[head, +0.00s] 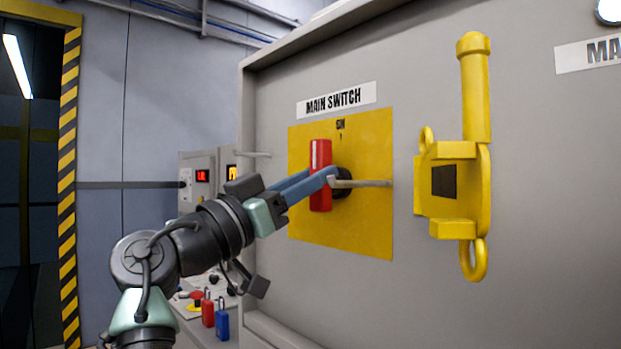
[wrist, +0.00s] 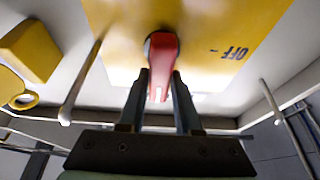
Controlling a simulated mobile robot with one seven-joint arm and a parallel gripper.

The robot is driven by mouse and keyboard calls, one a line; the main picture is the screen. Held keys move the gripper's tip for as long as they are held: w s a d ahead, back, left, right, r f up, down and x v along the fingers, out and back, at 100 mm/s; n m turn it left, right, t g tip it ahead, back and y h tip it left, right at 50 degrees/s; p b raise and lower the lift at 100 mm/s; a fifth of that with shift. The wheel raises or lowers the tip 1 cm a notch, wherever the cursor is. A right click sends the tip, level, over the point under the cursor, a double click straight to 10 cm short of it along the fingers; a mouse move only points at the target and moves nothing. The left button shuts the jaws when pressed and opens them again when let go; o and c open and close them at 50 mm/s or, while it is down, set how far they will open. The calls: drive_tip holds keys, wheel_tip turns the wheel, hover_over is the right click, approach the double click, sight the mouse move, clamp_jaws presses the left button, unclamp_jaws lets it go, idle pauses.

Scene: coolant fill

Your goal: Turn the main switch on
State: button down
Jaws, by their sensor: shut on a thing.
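The main switch is a red handle (head: 320,160) on a square yellow plate (head: 365,140), under a "MAIN SWITCH" label (head: 336,99). The handle stands upright in the head view, its top toward the "ON" mark (head: 341,125). In the wrist view the red handle (wrist: 162,55) lies between my two fingers, and an "OFF" mark (wrist: 234,53) shows to its right on the plate. My gripper (head: 322,180) is shut on the handle, a finger at each side. The fingers and handle hide part of the dark switch hub.
A yellow hasp (head: 460,185) sticks out of the panel to the right of the plate. A thin grey rod (head: 368,183) juts out just right of the handle. Red (head: 208,310) and blue padlocks (head: 222,322) stand on a console at lower left.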

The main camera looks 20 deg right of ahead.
drive_tip(key=shift+d+f+g, duration=0.2)
drive_tip(key=shift+f+g, duration=0.1)
drive_tip(key=shift+f, duration=0.1)
drive_tip(key=c, duration=0.6)
unclamp_jaws()
drive_tip(key=shift+w+r, duration=0.1)
drive_tip(key=shift+a+r, duration=0.1)
drive_tip(key=shift+a, duration=0.1)
drive_tip(key=v, duration=1.2)
drive_tip(key=shift+s+a+f+b, duration=0.25)
drive_tip(key=shift+a+b, duration=0.05)
drive_tip(key=shift+b, duration=0.15)
